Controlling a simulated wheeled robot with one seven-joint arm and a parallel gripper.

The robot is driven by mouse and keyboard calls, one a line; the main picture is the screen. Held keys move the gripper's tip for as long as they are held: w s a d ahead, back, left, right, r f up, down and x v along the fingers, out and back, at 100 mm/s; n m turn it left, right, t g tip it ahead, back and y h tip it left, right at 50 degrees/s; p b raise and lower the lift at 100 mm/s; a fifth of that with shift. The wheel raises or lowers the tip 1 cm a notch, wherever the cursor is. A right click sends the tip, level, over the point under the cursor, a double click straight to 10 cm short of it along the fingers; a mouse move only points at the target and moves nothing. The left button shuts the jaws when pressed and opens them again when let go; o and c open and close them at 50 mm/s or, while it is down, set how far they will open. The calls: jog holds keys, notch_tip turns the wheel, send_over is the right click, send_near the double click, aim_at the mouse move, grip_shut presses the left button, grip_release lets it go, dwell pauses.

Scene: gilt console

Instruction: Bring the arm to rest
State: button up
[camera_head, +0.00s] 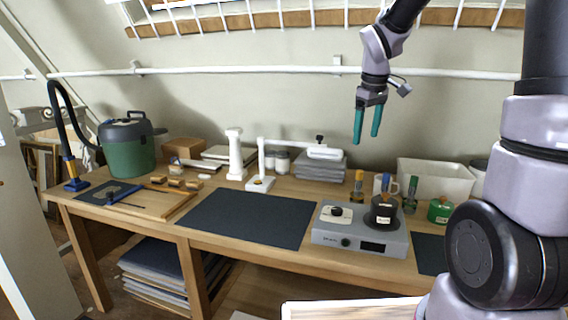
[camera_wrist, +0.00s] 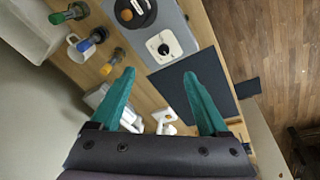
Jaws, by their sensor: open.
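My gripper (camera_head: 367,124) hangs fingers down in the air in front of the back wall, high above the right half of the workbench. Its two teal fingers are apart with nothing between them. In the wrist view my gripper (camera_wrist: 158,90) also shows both fingers spread and empty, with the bench far below. The wooden workbench (camera_head: 185,226) runs across the view under it. My fingers touch nothing that I can see.
A dark mat (camera_head: 248,216) is bare. A white rail (camera_head: 250,70) crosses the wall behind my gripper.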

jog(key=s+r+m+t, duration=0.1)
jog(key=s+r+m, duration=0.2)
jog(key=s, duration=0.3)
jog(key=s+d+r+m+t+y, duration=0.1)
jog(key=s+r+m+t, duration=0.1)
jog(key=s, duration=0.5)
jog(key=s+d+r+m+t+y, duration=0.1)
jog(key=s+r+m, duration=0.4)
jog(key=s+m, duration=0.1)
jog(key=shift+s+t, duration=0.3)
jog(key=shift+s, duration=0.3)
